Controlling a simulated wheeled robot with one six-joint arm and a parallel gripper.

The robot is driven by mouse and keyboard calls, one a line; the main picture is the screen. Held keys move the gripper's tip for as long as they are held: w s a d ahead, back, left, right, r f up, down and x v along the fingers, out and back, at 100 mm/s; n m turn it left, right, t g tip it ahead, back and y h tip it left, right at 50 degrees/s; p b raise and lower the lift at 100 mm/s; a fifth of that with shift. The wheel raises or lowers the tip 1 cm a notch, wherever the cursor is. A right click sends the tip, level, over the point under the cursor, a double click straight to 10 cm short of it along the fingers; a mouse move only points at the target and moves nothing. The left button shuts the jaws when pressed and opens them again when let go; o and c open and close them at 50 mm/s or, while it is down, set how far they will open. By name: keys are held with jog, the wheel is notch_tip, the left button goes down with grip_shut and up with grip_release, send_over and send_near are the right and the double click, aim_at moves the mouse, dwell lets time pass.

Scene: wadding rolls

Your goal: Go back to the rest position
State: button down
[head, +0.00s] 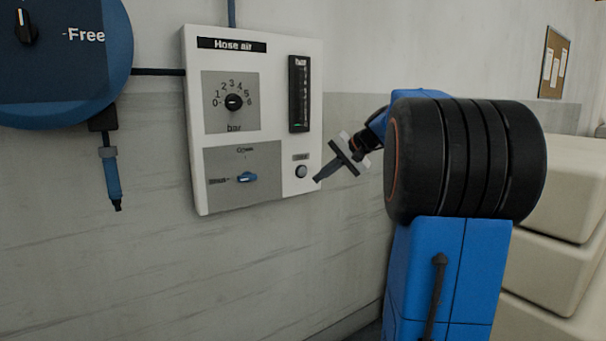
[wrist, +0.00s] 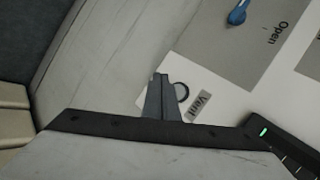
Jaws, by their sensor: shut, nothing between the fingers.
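My gripper (head: 319,178) is at the lower right of the white "Hose air" panel (head: 313,100) in the head view. Its fingers are shut together and hold nothing. The fingertips are close to the round vent button (head: 301,171); I cannot tell whether they touch it. In the wrist view the closed fingers (wrist: 160,80) partly cover the button (wrist: 181,92) beside the "Vent" label (wrist: 200,107). My blue and black arm is bent, with the gripper reaching out toward the panel.
The panel carries a dial (head: 233,102), a gauge (head: 299,94) and a blue valve handle (head: 246,177). A blue hose reel (head: 70,75) with a hanging nozzle (head: 112,175) is at left. The wall below the panel is clear.

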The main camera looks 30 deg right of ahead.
dwell(0.3)
jog(key=s+a+f+n+g, duration=0.1)
jog(key=s+a+f+n, duration=0.2)
jog(key=a, duration=0.4)
jog(key=s+a+f+g+h, duration=0.1)
jog(key=s+a+f, duration=0.2)
jog(key=s+a, duration=0.35)
jog(key=s+a+f+n+g, duration=0.1)
jog(key=s+a+f+n, duration=0.2)
jog(key=a, duration=0.4)
jog(key=s+a+f+n+h, duration=0.1)
jog(key=s+a+f+n, duration=0.1)
jog(key=s+f, duration=0.5)
jog(key=s+a+f+n+g+h, duration=0.1)
jog(key=s+a+f+n, duration=0.2)
jog(key=s, duration=1)
notch_tip(320, 180, down, 5)
jog(key=shift+s+a+r+h, duration=0.2)
jog(key=shift+s+a+h, duration=0.15)
jog(key=shift+a, duration=0.7)
